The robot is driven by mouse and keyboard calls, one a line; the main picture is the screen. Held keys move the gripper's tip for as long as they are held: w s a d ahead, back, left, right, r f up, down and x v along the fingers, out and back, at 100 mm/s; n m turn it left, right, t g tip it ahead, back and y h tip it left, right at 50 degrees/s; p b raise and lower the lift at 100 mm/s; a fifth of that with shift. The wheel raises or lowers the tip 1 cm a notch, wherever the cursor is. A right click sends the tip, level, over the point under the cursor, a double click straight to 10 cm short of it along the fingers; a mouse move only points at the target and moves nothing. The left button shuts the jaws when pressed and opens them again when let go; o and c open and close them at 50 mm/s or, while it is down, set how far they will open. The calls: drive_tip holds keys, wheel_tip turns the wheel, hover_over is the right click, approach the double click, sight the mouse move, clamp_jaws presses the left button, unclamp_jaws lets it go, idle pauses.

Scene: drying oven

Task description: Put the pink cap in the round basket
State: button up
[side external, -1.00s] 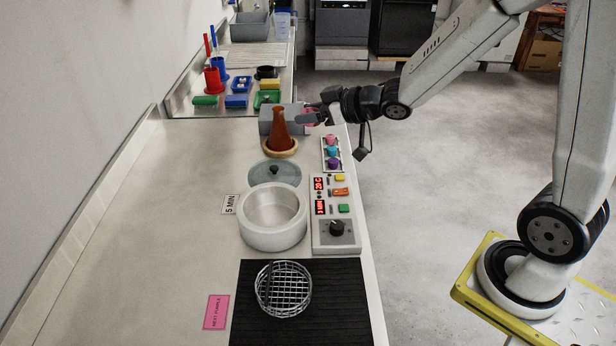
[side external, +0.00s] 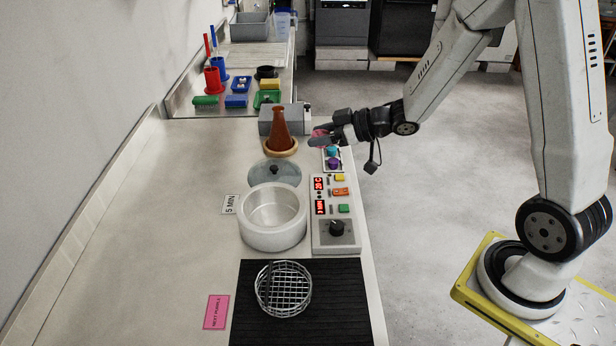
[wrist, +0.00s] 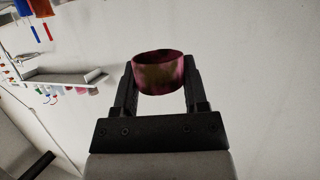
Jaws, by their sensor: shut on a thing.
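The pink cap (side external: 319,133) is in the jaws of my gripper (side external: 321,139), near the far right of the bench, just right of the brown flask. In the wrist view the cap (wrist: 160,78) sits between the two fingertips of my gripper (wrist: 160,82), with a brownish patch on its side. The round wire basket (side external: 283,290) rests on the black mat at the near end of the bench, well away from my gripper. A dark bar lies across its left side.
The brown flask (side external: 279,124) stands on a cork ring (side external: 281,148). A small rack with blue (side external: 332,152) and purple (side external: 333,163) caps lies just below my gripper. A white pot (side external: 272,232), glass lid (side external: 275,171) and control panel (side external: 346,234) stand between gripper and basket. The left bench is clear.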

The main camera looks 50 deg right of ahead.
sight(344, 292)
drive_tip(key=s+d+f+n+g+y, duration=0.1)
drive_tip(key=s+f, duration=0.1)
drive_tip(key=f, duration=0.1)
drive_tip(key=s+d+f+n+g+y, duration=0.1)
drive_tip(key=s+f+n+y, duration=0.1)
drive_tip(key=f, duration=0.2)
drive_tip(key=s+d+f+n+g+y, duration=0.1)
drive_tip(key=s+f+n+g, duration=0.1)
drive_tip(key=s+f, duration=0.1)
drive_tip(key=shift+d+f+y, duration=0.15)
drive_tip(key=shift+f+y, duration=0.15)
drive_tip(key=shift+f, duration=0.45)
drive_tip(key=s+f+n+g+y, duration=0.1)
drive_tip(key=s+f+n+g, duration=0.2)
drive_tip(key=s, duration=0.4)
drive_tip(key=s+f+n+g+y, duration=0.1)
drive_tip(key=s+f+n+g, duration=0.1)
drive_tip(key=s+f, duration=0.3)
drive_tip(key=s+g, duration=0.1)
drive_tip(key=s, duration=0.1)
drive_tip(key=shift+s+d+n, duration=0.2)
drive_tip(key=shift+s+n, duration=0.1)
drive_tip(key=shift+n, duration=0.1)
drive_tip(key=a, duration=0.4)
drive_tip(key=w+a, duration=0.1)
drive_tip(key=a, duration=0.9)
drive_tip(key=shift+w+a, duration=0.1)
drive_tip(key=shift+w, duration=0.2)
drive_tip(key=shift+w+a, duration=0.1)
drive_tip(key=shift+a, duration=1.75)
